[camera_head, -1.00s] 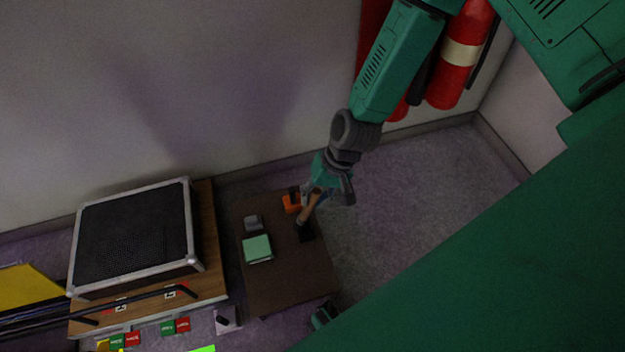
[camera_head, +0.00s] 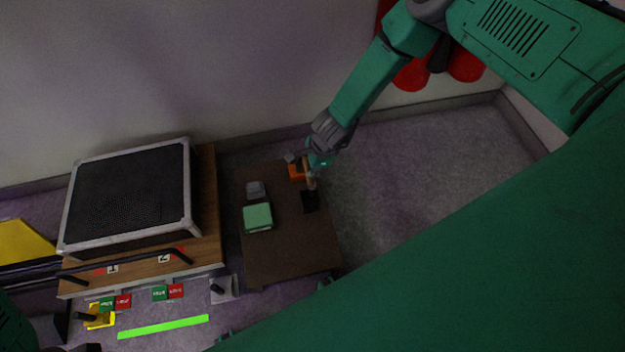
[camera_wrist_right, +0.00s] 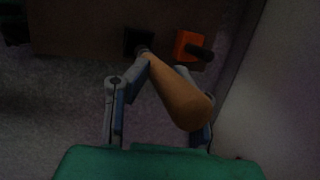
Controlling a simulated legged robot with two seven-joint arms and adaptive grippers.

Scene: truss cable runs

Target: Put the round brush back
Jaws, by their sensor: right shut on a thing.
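My right gripper (camera_head: 312,170) is shut on the round brush, whose tan wooden handle (camera_head: 311,184) shows just below the fingers. In the right wrist view the handle (camera_wrist_right: 180,95) lies between the gripper's two fingers (camera_wrist_right: 160,85), its thick end towards the camera. Its thin end meets a grey collar at a black square holder (camera_wrist_right: 135,42). The holder (camera_head: 310,203) sits on the right part of a small brown table (camera_head: 285,255). The bristles are hidden, and I cannot tell how deep they are in the holder. My left gripper is not in view.
An orange block (camera_head: 297,172) with a dark knob stands close behind the holder. A green block (camera_head: 258,217) and a grey item (camera_head: 255,188) lie to the left. A black-fronted box (camera_head: 130,195) stands further left. Red extinguishers (camera_head: 412,75) are by the wall.

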